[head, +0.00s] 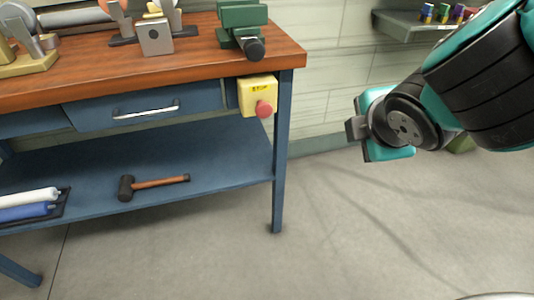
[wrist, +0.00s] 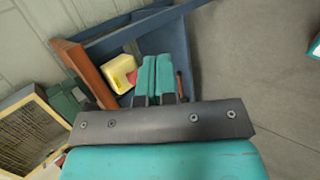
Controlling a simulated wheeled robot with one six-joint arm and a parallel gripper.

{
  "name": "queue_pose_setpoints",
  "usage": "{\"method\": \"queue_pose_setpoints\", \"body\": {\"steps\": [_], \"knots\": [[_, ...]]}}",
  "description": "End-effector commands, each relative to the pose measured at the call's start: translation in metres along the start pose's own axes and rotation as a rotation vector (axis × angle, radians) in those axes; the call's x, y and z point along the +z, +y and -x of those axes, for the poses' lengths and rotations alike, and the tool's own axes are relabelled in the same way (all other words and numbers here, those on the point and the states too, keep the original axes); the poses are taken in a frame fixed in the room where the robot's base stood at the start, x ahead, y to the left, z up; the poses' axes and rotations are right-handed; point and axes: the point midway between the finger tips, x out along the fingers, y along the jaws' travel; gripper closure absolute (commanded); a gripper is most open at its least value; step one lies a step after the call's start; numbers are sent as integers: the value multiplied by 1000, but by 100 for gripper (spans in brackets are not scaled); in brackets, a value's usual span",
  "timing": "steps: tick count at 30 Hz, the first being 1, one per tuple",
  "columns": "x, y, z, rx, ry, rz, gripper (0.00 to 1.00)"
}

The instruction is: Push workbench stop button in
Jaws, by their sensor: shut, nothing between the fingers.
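The stop button (head: 264,109) is a red round knob on a yellow box (head: 258,88) with a "STOP" label. The box is fixed to the front of the workbench (head: 180,72) at its right end, just below the wooden top. In the wrist view the yellow box (wrist: 122,73) is left of the fingers, and the red button (wrist: 132,77) is partly hidden by them. My gripper (head: 352,128) is to the right of the button in the head view, apart from it. Its two teal fingers (wrist: 157,76) are shut together and empty.
The bench top holds a green vise (head: 240,25) and metal fixtures. A drawer with a handle (head: 146,110) is left of the box. A mallet (head: 150,185) lies on the lower shelf. A wall shelf (head: 410,25) is at the upper right. The floor right of the bench is clear.

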Motion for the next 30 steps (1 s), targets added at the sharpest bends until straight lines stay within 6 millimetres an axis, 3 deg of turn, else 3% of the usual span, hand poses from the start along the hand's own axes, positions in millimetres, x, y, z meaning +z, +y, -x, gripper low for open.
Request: {"method": "queue_pose_setpoints", "body": {"steps": [1, 6, 12, 15, 20, 30], "knots": [[-12, -19, -32, 76, -23, 142, 100], [-46, -21, -66, 376, -150, 659, 100], [-99, -25, -67, 676, -326, 1155, 100], [-118, -28, -61, 772, -395, 1305, 100], [-132, -29, -52, 842, -452, 1411, 100], [-131, -26, -50, 846, -459, 1418, 100]]}}
